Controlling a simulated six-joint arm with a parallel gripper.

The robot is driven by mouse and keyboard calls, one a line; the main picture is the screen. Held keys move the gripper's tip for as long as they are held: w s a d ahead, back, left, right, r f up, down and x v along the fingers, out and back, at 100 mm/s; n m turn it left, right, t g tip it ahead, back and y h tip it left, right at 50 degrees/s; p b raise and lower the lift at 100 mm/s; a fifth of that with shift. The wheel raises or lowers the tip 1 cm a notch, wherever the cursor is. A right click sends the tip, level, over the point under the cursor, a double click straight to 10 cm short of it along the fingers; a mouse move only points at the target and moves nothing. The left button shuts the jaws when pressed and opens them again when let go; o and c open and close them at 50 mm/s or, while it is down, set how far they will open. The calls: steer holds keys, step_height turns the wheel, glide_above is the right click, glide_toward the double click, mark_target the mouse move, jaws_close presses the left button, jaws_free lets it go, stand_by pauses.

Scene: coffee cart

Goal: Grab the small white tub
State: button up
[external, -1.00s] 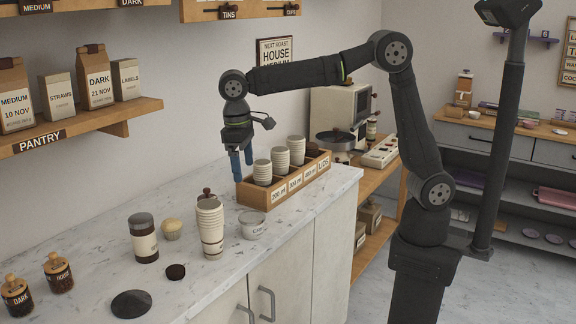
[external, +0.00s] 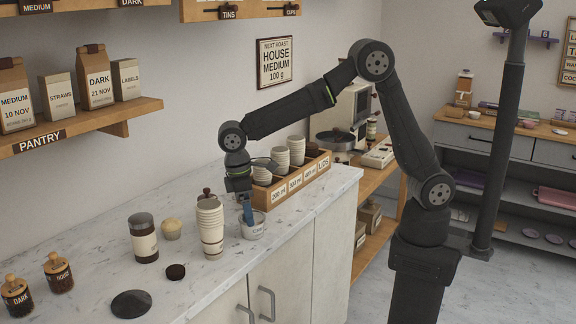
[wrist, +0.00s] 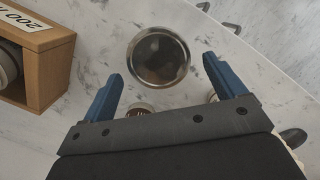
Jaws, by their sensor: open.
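In the wrist view the tub (wrist: 158,57) shows from above as a round rim with a greyish-brown inside, just beyond and between my fingertips. My gripper (external: 247,216) is open, pointing down at the tub, with a blue finger overlapping it in the external view. In the wrist view my gripper's (wrist: 161,67) two blue fingers are spread wide with nothing held between them. I cannot tell whether a finger touches the tub.
A stack of paper cups (external: 211,228) stands close to the tub's left. A wooden lid box (external: 285,188) holding cup stacks is just behind it; its corner shows in the wrist view (wrist: 52,70). A dark jar (external: 143,240) is farther left. The counter's front edge is near.

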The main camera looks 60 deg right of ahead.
steer(key=shift+s+d+f, duration=0.15)
steer(key=shift+f, duration=0.8)
steer(key=shift+s+d+f, duration=0.2)
steer(key=shift+f, duration=0.7)
steer(key=shift+s+d+f, duration=0.15)
steer(key=shift+f, duration=0.8)
steer(key=c, duration=1)
